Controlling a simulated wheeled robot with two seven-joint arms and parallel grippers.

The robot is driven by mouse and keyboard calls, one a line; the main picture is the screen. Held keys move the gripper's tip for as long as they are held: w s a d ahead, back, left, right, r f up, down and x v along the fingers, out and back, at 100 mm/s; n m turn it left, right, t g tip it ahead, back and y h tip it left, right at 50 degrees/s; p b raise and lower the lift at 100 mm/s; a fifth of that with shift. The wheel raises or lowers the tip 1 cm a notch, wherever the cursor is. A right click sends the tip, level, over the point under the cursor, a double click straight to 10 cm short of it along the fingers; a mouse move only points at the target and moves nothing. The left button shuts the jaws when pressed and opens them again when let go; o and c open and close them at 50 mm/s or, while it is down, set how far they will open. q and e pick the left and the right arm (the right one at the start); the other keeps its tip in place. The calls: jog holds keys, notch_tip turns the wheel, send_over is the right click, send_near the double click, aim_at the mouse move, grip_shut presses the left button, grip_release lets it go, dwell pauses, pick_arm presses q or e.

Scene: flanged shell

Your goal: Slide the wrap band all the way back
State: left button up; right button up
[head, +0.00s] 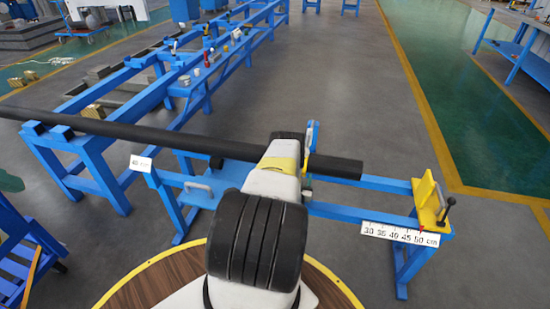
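A long black pipe (120,130) lies across blue supports, from the left edge to a free end right of the middle. One of my arms, white with a black ribbed joint, rises from the bottom centre and covers part of the pipe. A yellow band-like strip (280,163) shows at its far end, over the pipe; I cannot tell whether it is the wrap band or part of the arm. A small upright blue piece (312,133) stands beside it at the pipe. No gripper fingers are visible; the arm hides what is at the pipe.
A blue frame (350,213) carries a yellow end plate (427,192) with a black handle, apart from the pipe end. A scale (398,234) reads 30 to 50 cm. A "40 cm" sign (141,163) is at left.

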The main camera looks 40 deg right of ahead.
jog(key=v, duration=0.7)
jog(key=shift+s+a, duration=0.25)
jog(key=shift+a, duration=0.05)
